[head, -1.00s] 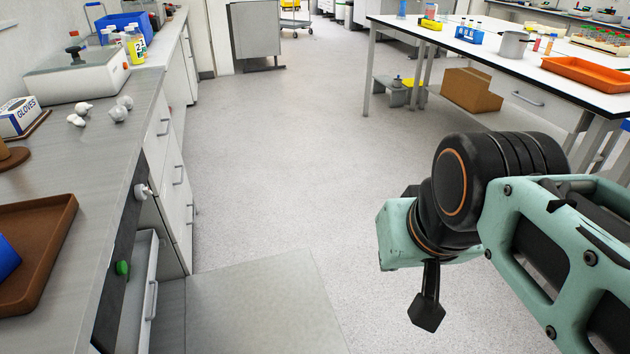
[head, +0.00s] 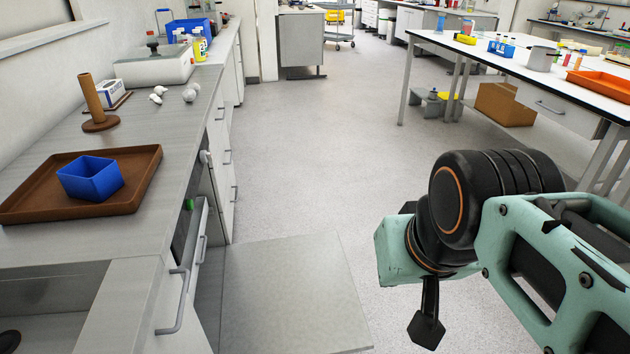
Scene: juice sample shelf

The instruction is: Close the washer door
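The washer door (head: 292,295) is a flat grey panel. It lies folded down, roughly level, jutting into the aisle from the left counter. The washer's dark control strip (head: 184,232) is under the counter edge, with a green button (head: 188,204) and a pale knob (head: 205,157). The washer's opening is mostly hidden from this angle. My gripper (head: 427,328) hangs at the lower right, to the right of the door and apart from it in the picture. Only a dark finger part shows, so its opening cannot be told.
The left counter holds a brown tray (head: 25,205) with a blue bin (head: 90,178), a brown post (head: 93,100) and a glove box (head: 112,93). A bar handle (head: 178,305) juts out at lower left. The floor beyond the door is clear. A white table (head: 478,52) stands at right.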

